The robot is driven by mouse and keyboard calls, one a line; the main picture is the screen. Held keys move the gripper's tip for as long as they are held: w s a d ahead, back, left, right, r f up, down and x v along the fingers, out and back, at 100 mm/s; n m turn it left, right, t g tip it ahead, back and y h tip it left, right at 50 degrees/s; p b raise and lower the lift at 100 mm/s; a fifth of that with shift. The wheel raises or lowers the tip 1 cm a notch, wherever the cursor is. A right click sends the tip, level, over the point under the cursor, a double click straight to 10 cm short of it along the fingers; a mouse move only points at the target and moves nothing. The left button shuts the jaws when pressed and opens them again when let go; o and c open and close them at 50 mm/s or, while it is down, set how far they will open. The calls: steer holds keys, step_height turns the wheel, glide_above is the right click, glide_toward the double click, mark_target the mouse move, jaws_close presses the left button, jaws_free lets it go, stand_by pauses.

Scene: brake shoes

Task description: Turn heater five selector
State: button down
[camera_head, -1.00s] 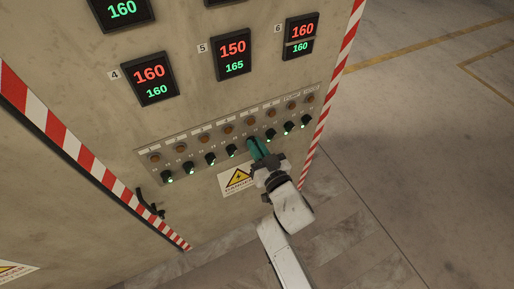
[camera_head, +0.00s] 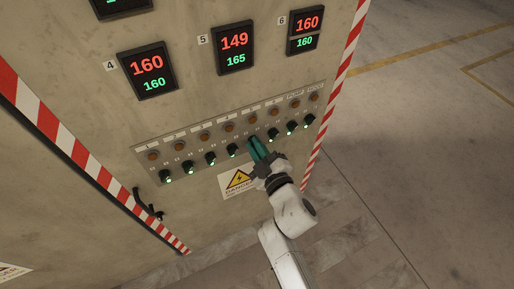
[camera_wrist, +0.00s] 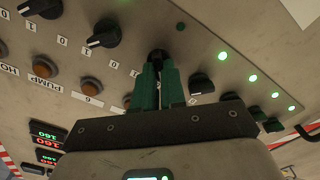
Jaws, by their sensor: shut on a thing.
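The heater five selector is the fifth small dark knob from the left in the row on the grey panel (camera_head: 222,172). In the head view it is mostly hidden by my gripper (camera_head: 255,147). In the wrist view the dark selector knob (camera_wrist: 158,55) shows between the tips of my green fingers (camera_wrist: 157,75), which are shut on it. A small dark green lamp (camera_wrist: 180,26) near it looks unlit. The heater five display (camera_head: 235,48) reads 149 in red over 165 in green.
Neighbouring selectors stand close on both sides, one on the left (camera_wrist: 103,35) and one on the right (camera_wrist: 200,85) in the wrist view. Orange lamps (camera_head: 228,127) line the row above. A yellow danger sign (camera_head: 238,181) is below. Open floor (camera_head: 430,150) lies to the right.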

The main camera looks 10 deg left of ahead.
steer(key=shift+f+n, duration=0.1)
steer(key=shift+n, duration=0.4)
steer(key=c, duration=1.2)
jaws_free()
steer(key=p+v, duration=0.3)
steer(key=v, duration=0.8)
steer(key=shift+w, duration=0.1)
